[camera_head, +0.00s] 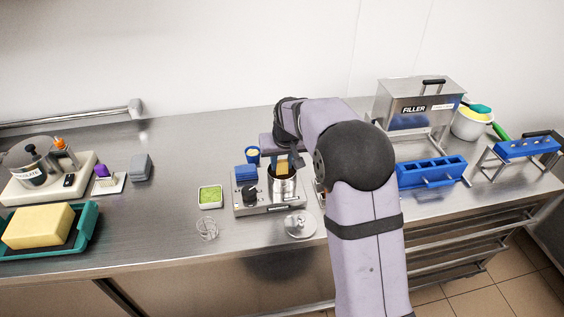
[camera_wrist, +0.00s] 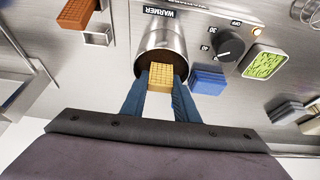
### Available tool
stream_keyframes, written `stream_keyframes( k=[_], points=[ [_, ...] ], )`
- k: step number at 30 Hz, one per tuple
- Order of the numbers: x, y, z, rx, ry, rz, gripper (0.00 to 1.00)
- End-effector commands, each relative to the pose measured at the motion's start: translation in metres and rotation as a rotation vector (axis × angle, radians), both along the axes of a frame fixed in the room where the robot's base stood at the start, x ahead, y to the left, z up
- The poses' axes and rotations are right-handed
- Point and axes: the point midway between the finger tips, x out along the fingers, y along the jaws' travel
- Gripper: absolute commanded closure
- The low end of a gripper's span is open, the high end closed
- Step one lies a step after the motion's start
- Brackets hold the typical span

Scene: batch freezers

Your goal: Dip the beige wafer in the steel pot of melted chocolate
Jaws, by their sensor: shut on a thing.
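The beige wafer (camera_wrist: 163,76) has a grid pattern and is held between the blue fingers of my gripper (camera_wrist: 160,88). In the head view the wafer (camera_head: 283,167) is at the mouth of the steel pot (camera_head: 283,188), which stands on the warmer (camera_head: 262,209). The pot (camera_wrist: 161,42) also shows in the wrist view, with the wafer overlapping its dark opening. I cannot tell how far the wafer reaches inside, and the melted chocolate cannot be made out. My arm hides the bench just right of the pot.
Blue blocks (camera_head: 246,173) and a blue cup (camera_head: 253,155) are close left of the pot. A tray of green bits (camera_head: 210,196) is farther left. A round lid (camera_head: 300,224) lies in front. A brown waffle piece (camera_wrist: 77,14) sits beside the warmer. The filler (camera_head: 420,108) stands right.

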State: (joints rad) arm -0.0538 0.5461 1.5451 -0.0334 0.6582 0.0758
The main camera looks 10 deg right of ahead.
Motion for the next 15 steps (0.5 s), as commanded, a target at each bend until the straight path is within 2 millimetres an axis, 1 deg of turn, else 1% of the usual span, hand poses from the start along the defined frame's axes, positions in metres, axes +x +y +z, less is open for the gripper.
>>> stream_keyframes(
  k=[8, 15],
  points=[
    [0.000, 0.000, 0.004, 0.000, -0.001, 0.000, 0.92],
    [0.000, 0.000, 0.019, 0.000, 0.000, 0.000, 0.92]
  ],
)
